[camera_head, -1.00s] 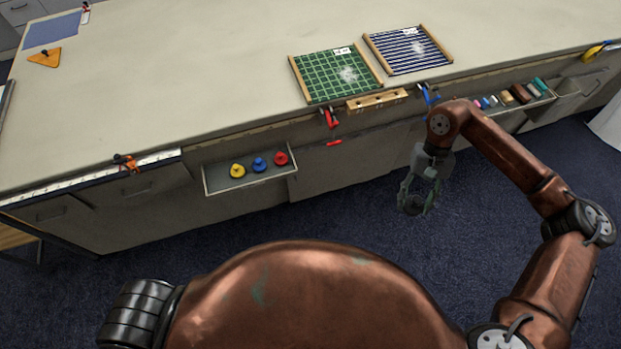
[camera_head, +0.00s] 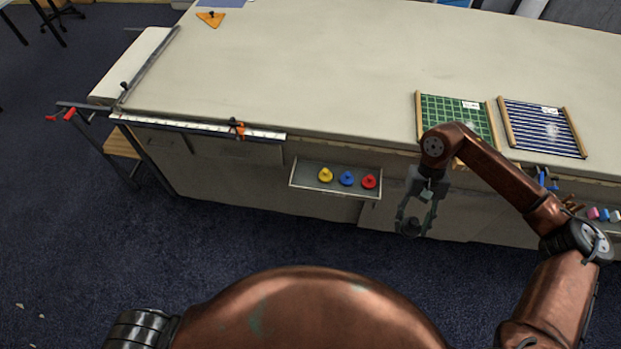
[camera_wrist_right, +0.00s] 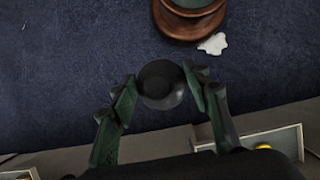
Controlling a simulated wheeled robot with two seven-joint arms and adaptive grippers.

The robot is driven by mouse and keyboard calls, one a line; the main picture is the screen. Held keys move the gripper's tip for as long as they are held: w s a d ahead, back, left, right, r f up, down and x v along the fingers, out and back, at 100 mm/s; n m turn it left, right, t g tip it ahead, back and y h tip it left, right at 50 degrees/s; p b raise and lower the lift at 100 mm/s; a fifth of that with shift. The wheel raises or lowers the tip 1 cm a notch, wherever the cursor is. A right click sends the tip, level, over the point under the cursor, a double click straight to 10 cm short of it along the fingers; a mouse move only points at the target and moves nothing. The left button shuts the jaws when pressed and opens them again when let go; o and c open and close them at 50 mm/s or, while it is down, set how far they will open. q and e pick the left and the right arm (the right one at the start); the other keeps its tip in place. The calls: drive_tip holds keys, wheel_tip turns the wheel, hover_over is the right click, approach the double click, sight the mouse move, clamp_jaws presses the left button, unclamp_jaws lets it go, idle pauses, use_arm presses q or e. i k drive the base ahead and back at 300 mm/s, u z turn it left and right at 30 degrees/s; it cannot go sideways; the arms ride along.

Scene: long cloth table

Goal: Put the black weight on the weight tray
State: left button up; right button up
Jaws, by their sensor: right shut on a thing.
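The black weight (camera_wrist_right: 160,84) is a round dark piece held between the fingers of my right gripper (camera_wrist_right: 158,88) in the right wrist view, above the blue carpet. In the head view my right gripper (camera_head: 412,226) hangs in front of the table, and the weight is hard to make out against its dark fingers. The weight tray (camera_head: 305,191) is a shallow grey open tray on the table's front side. It holds a yellow weight (camera_head: 325,176), a blue weight (camera_head: 347,179) and a red weight (camera_head: 369,182). The tray is left of my right gripper. My left gripper is out of view.
The long table (camera_head: 330,80) carries a green grid board (camera_head: 455,115) and a blue striped board (camera_head: 542,128). A white ruler rail with an orange clamp (camera_head: 237,128) runs along the front edge. Carpet before the tray is clear.

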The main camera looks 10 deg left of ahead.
sight(305, 175)
drive_tip(key=u, duration=1.05)
drive_tip(key=i, duration=1)
